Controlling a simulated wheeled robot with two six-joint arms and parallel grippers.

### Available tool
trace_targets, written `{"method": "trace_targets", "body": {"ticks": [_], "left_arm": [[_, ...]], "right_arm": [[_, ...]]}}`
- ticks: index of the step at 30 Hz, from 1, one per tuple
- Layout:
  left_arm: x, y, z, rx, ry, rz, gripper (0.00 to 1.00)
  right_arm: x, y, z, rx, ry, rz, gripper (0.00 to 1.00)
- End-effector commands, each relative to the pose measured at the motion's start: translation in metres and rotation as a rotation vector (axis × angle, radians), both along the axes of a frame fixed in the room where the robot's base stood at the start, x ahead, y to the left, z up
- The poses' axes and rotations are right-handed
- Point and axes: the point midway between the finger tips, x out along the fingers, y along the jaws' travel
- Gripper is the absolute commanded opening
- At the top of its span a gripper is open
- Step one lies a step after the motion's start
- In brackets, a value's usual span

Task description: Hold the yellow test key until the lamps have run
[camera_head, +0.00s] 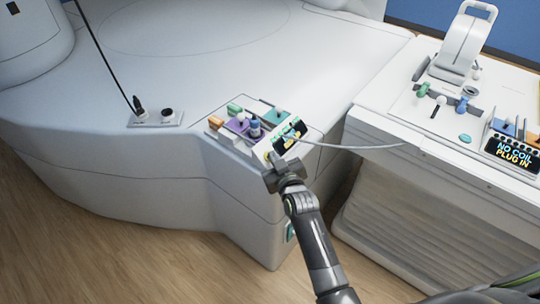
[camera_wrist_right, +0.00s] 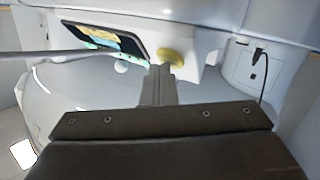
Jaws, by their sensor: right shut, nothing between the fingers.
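The yellow test key (camera_wrist_right: 178,57) is a round yellow button on the white front face of the panel box in the right wrist view. My right gripper (camera_wrist_right: 161,72) is shut and empty, its fingertips at the key's lower left edge; I cannot tell whether they press it. In the head view the right gripper (camera_head: 273,160) reaches up to the front of the box, and the key is mostly hidden there. A dark screen (camera_head: 289,134) with green and yellow marks sits beside it; its text is too small to read. My left gripper is not in view.
A grey cable (camera_head: 345,147) runs from the box to the white cart (camera_head: 385,110) on the right. The white magnet table (camera_head: 90,80) fills the left.

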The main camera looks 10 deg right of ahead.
Motion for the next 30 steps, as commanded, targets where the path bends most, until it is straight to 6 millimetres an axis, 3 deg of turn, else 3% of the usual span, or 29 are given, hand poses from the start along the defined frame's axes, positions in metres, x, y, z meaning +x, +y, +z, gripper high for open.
{"method": "trace_targets", "body": {"ticks": [10, 21, 30], "left_arm": [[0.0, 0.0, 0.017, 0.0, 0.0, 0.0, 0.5], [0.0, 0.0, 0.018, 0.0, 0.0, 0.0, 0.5], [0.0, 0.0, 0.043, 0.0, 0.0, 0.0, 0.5]], "right_arm": [[-0.008, -0.007, 0.012, 0.0, 0.002, 0.0, 0.0], [-0.01, -0.008, 0.013, 0.0, 0.0, 0.0, 0.0], [-0.025, -0.02, 0.036, -0.001, 0.001, -0.001, 0.0]]}}
